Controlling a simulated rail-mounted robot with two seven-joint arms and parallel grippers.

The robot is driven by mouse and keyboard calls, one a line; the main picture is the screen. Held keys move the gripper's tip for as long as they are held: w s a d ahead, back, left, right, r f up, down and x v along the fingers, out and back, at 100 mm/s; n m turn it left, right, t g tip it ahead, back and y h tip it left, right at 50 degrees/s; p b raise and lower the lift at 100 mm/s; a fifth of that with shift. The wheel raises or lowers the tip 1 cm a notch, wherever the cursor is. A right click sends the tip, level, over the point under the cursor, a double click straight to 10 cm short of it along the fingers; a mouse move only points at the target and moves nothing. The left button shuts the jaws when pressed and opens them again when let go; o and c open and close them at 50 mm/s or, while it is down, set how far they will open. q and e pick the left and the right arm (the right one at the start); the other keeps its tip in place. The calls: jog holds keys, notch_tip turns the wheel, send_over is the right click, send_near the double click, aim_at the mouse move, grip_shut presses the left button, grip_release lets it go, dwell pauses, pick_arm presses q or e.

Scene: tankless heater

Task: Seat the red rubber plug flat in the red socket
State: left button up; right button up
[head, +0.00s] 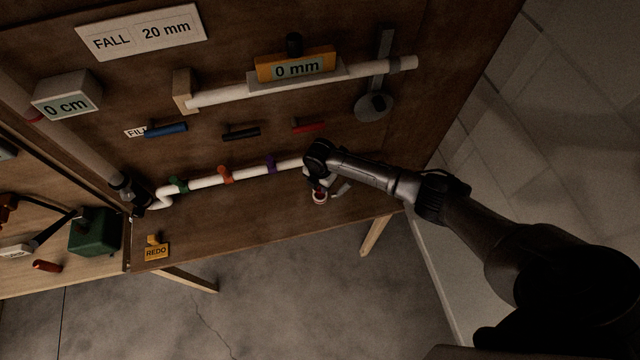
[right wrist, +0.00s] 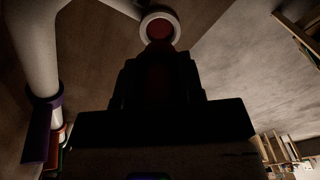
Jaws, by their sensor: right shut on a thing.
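In the head view my right gripper (head: 319,183) is at the right end of the white pipe, close to a small red-and-white round end (head: 320,197). In the right wrist view the red socket shows as a white ring with a red inside (right wrist: 160,28), straight ahead of the fingertips. My right gripper (right wrist: 158,62) is shut on a dark reddish thing (right wrist: 157,78), which looks like the red rubber plug. It lines up with the ring and appears to overlap its lower edge. I cannot tell whether it touches or enters it. My left gripper is not in view.
The white pipe (head: 208,181) carries green, orange and purple clamps (head: 270,164). A red bar (head: 309,127) and a grey hanging tool (head: 375,105) are on the board above. A REDO block (head: 156,250) sits lower left. Below the board's front edge is open floor.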

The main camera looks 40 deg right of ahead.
jog(key=shift+f, duration=0.15)
dwell(0.3)
jog(key=shift+f+b, duration=0.25)
jog(key=shift+b, duration=0.05)
jog(key=shift+f+b, duration=0.85)
jog(key=shift+f, duration=0.45)
jog(key=shift+f+b, duration=0.3)
jog(key=shift+f, duration=0.15)
jog(key=shift+f, duration=0.4)
dwell(0.5)
jog(key=shift+f+b, duration=0.25)
jog(key=shift+b, duration=0.2)
